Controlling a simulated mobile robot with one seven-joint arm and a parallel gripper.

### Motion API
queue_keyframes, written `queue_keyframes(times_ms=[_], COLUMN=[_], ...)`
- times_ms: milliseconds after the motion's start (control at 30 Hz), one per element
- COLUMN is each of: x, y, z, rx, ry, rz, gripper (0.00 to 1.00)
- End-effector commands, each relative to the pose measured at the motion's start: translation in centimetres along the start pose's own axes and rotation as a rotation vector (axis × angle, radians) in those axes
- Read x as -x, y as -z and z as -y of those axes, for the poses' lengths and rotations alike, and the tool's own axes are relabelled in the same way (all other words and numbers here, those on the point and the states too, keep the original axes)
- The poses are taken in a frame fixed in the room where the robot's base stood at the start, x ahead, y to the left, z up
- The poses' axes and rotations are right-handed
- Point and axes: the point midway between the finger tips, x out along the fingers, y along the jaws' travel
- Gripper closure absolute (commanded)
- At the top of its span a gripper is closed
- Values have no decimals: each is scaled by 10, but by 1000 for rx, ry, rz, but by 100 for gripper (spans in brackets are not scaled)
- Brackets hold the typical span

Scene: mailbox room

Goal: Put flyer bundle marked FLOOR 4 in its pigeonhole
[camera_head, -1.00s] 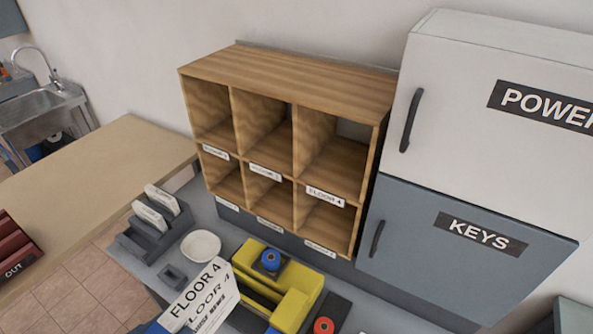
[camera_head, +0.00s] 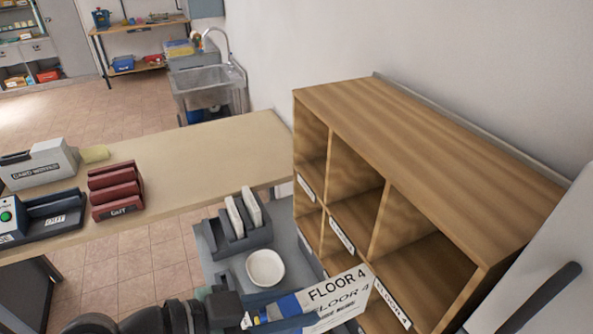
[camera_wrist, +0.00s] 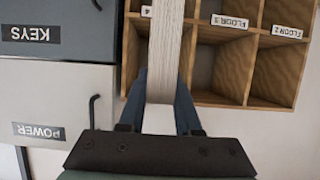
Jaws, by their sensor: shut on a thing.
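The flyer bundle (camera_head: 338,297) is a white stack printed FLOOR 4. My gripper (camera_head: 288,308) is shut on it, with blue fingers at its left end. The wrist view shows the bundle edge-on (camera_wrist: 165,50) between the fingers of my gripper (camera_wrist: 161,95). The wooden pigeonhole unit (camera_head: 430,165) has two rows. Its upper right pigeonhole (camera_head: 425,275) carries a FLOOR 4 label (camera_head: 392,306). The bundle is in front of the unit in the head view and hides part of its lower right. In the wrist view the bundle covers much of that label's area.
A grey cabinet marked KEYS (camera_wrist: 60,35) and a POWER cabinet (camera_wrist: 75,100) adjoin the unit. A beige table (camera_head: 190,165) stands at left.

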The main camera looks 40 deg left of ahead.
Motion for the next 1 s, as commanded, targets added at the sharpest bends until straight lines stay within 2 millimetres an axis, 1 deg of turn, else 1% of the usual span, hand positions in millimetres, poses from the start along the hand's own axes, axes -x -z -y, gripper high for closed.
queue_keyframes(times_ms=[100, 1000], x=[-16, -137], y=[4, 39], z=[-1, 0], rx=[-5, -3], ry=[-2, -2], rz=[-2, -2], gripper=[100, 100])
